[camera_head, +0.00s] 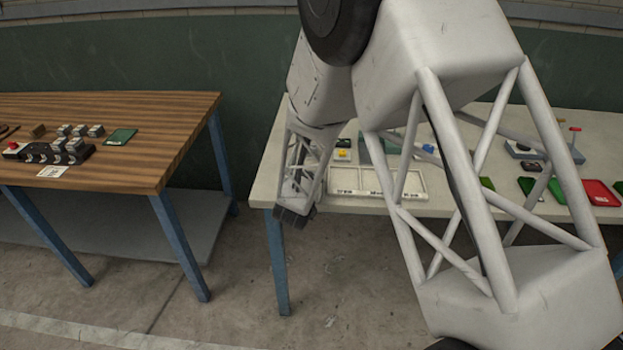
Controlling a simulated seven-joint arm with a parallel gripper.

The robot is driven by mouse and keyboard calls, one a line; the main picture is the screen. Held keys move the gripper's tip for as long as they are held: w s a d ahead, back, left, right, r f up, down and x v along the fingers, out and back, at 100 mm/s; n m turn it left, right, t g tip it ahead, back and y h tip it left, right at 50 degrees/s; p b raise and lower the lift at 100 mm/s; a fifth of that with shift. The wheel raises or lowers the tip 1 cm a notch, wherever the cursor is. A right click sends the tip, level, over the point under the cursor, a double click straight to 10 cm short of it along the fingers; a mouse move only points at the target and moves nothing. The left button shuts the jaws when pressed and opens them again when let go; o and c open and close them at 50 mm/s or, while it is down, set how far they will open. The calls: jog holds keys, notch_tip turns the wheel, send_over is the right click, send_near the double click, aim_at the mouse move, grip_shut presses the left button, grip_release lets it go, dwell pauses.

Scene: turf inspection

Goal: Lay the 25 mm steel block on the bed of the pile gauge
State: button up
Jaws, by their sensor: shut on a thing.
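My gripper (294,216) hangs low at the front left edge of the pale table, fingers pointing down. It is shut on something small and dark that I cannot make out. Several small grey metal blocks (79,131) stand on the wooden bench at the left, by a black slotted holder (48,153). Their sizes cannot be read. A device with a grey base (522,150) stands at the right of the pale table, partly behind my arm. I cannot tell whether it is the pile gauge.
A white compartment tray (350,181) with labels lies near the front edge of the pale table (262,188). Green pieces and a red tray (600,192) lie at the right. A green pad (120,137) lies on the wooden bench (180,120). A gap separates the tables.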

jog(key=shift+f, duration=0.15)
jog(key=o, duration=1.1)
jog(key=shift+v, duration=3.9)
jog(key=shift+d, duration=0.15)
